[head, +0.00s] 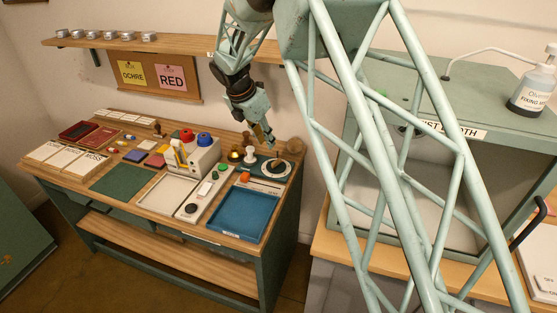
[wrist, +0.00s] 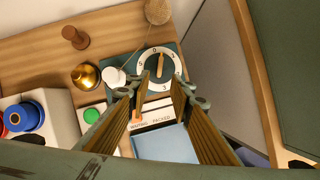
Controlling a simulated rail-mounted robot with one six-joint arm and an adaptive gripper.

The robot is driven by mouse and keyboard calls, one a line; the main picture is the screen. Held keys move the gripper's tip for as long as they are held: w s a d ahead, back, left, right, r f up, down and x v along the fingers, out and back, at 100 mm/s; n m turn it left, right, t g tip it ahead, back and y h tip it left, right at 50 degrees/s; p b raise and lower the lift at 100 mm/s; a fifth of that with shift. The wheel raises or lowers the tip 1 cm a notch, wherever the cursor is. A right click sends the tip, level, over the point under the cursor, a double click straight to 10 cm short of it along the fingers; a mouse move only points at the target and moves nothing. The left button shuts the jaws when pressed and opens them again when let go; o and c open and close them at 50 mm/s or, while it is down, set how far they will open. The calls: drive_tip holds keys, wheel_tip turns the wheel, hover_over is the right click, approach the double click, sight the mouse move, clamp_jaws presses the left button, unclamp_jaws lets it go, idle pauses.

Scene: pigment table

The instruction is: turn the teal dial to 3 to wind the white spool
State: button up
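The dial (wrist: 146,79) has a white numbered face on a teal plate (wrist: 118,60), with an orange-brown pointer (wrist: 160,65) across its middle. A 3 seems to stand at the face's lower edge in the wrist view; which number the pointer marks I cannot tell surely. My gripper (wrist: 160,82) is open and empty. Its two fingers appear either side of the dial's middle, seemingly above it; contact is not visible.
A brass dome (wrist: 86,76) and a wooden peg (wrist: 75,37) stand left of the spool. A green button (wrist: 91,115) and a blue tray (head: 243,214) are nearer. The grey booth (head: 480,160) stands close on the right.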

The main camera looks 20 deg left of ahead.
sight(276, 161)
drive_tip(key=shift+f, duration=0.15)
drive_tip(key=shift+b+x, duration=1.3)
drive_tip(key=shift+x, duration=5.45)
clamp_jaws()
